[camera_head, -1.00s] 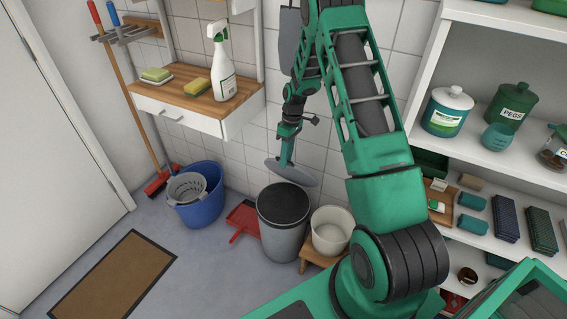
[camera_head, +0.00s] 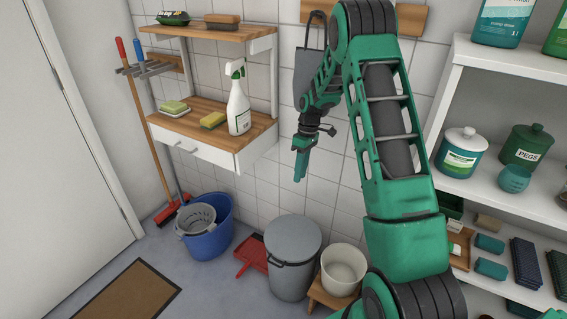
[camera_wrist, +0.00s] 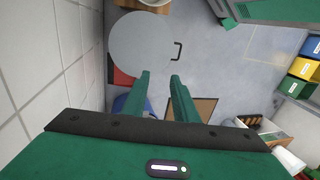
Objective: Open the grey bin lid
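The grey bin (camera_head: 289,277) stands on the floor by the tiled wall. Its round grey lid (camera_head: 287,239) covers the top. In the wrist view the lid (camera_wrist: 140,48) shows as a pale grey disc, with a black handle (camera_wrist: 178,51) at its right edge. My gripper (camera_head: 300,178) is above the bin, apart from the lid, fingers pointing down. In the wrist view the two green fingers of my gripper (camera_wrist: 160,80) stand apart with nothing between them.
A white bucket (camera_head: 343,269) on a wooden stool stands right of the bin. A red dustpan (camera_head: 252,256) and a blue bucket (camera_head: 210,240) are to the left. A wall shelf with a drawer (camera_head: 190,142) and a spray bottle (camera_head: 238,105) hangs above left.

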